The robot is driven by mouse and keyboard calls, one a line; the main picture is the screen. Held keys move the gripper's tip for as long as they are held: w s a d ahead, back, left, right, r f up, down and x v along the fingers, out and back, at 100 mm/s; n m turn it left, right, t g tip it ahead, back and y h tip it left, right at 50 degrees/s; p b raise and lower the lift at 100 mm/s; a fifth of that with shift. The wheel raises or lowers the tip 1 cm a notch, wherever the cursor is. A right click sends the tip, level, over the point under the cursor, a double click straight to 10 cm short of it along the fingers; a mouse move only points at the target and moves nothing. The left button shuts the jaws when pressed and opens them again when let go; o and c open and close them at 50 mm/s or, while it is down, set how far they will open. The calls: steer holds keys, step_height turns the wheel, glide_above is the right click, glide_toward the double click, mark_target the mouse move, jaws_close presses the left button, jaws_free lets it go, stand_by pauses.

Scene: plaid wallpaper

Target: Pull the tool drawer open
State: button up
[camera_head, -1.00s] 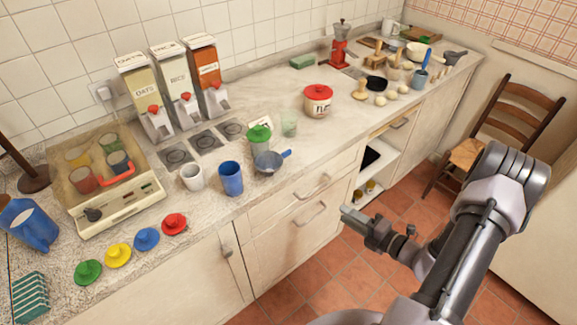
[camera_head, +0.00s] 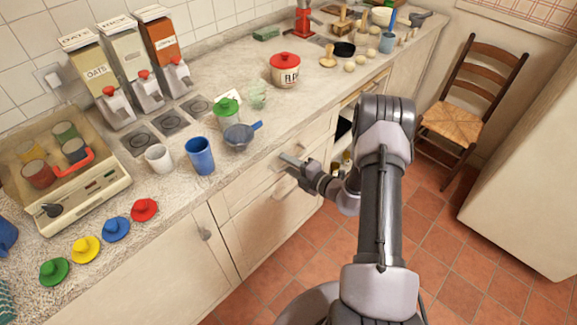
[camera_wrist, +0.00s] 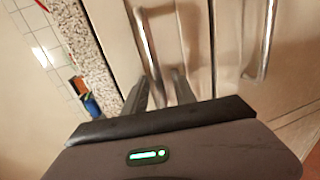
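Two drawer fronts sit under the counter, an upper one (camera_head: 240,190) and a lower one (camera_head: 250,235), each with a metal bar handle. Both look shut, and no label shows which is the tool drawer. In the wrist view the upper handle (camera_wrist: 146,45) is at the left, nearer the counter edge, and the lower handle (camera_wrist: 268,40) is at the right. My gripper (camera_head: 290,162) is at the upper drawer front. Its two dark fingers (camera_wrist: 160,90) are apart, with the near end of the upper handle appearing between them. Contact cannot be told.
The counter (camera_head: 225,90) above holds a blue cup (camera_head: 200,156), a small pan (camera_head: 240,136) and a red-lidded flour pot (camera_head: 285,70) near its edge. An open shelf space lies right of the drawers. A wooden chair (camera_head: 455,115) stands farther right. The tiled floor (camera_head: 440,260) before the drawers is clear.

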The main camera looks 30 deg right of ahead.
jaws_close()
stand_by(1.4)
